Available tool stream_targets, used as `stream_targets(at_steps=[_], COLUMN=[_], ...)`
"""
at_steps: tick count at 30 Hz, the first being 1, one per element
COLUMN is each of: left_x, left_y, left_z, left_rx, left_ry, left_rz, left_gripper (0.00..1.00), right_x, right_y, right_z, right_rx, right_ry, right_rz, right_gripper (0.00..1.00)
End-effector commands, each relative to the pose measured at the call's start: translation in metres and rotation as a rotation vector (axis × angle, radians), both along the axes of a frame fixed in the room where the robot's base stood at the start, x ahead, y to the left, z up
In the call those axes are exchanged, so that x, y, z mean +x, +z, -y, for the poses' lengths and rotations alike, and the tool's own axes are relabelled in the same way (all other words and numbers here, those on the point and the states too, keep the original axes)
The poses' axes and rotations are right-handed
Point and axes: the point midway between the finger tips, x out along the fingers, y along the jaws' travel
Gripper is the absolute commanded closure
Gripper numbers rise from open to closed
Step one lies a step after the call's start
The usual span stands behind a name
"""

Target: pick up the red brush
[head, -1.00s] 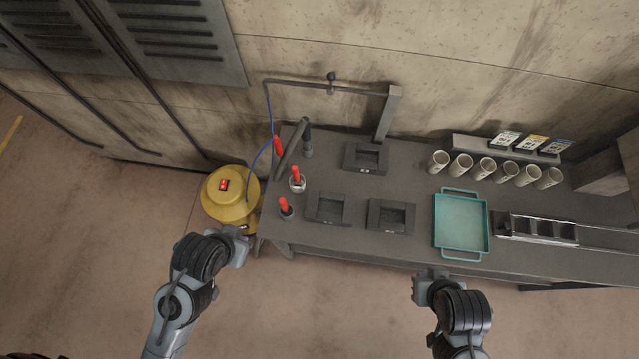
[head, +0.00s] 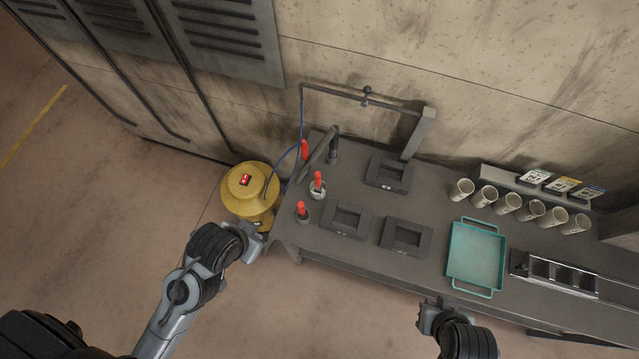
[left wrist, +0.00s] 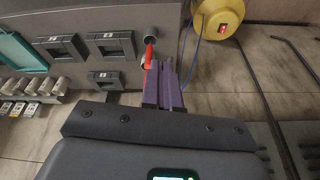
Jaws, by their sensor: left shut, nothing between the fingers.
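Three red handles stand at the left end of the grey bench. The front red-handled brush (head: 302,209) stands in a dark holder, the middle red handle (head: 318,180) in a pale metal pot, and the rear red handle (head: 304,150) is beside a dark bar. I cannot tell which is the task's brush. My left gripper (head: 260,243) is off the bench's left front corner, apart from the handles. In the left wrist view its fingers (left wrist: 163,82) are shut and empty, with a red handle (left wrist: 149,55) beyond them. My right gripper (head: 430,312) is in front of the bench.
A yellow canister (head: 248,190) with a blue hose stands left of the bench. Dark square fixtures (head: 405,237) and a teal tray (head: 477,255) lie on top. Several cups (head: 508,205) line the back. A bar frame (head: 417,135) rises near the wall.

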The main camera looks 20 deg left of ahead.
Motion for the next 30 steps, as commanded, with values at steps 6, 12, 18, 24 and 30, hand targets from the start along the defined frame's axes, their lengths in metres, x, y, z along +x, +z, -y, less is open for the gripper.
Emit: stream_targets(at_steps=[6, 12, 18, 24, 30], left_x=[0.0000, -0.0001, -0.0002, -0.0002, 0.0003], left_y=[-0.0001, -0.0002, -0.0003, -0.0003, -0.0002], left_z=[-0.0002, -0.0008, -0.0015, -0.0015, -0.0005], left_rx=[0.001, 0.004, 0.005, 0.005, 0.002], left_ry=[-0.001, -0.002, -0.004, -0.004, 0.000], left_rz=[0.000, 0.000, 0.000, 0.000, 0.000], left_gripper=[1.00, 1.00, 0.69, 0.48, 0.48], right_x=[0.0000, 0.0000, -0.0001, -0.0001, -0.0001], right_y=[0.0000, 0.0000, -0.0001, -0.0002, -0.0002], right_z=[-0.0002, 0.0000, 0.0013, 0.0022, 0.0020], right_rx=[0.000, 0.000, -0.006, -0.010, -0.009], right_ry=[0.000, 0.001, 0.004, 0.007, 0.006], right_rz=[0.000, 0.000, 0.000, 0.000, 0.000], right_gripper=[1.00, 1.00, 1.00, 1.00, 1.00])
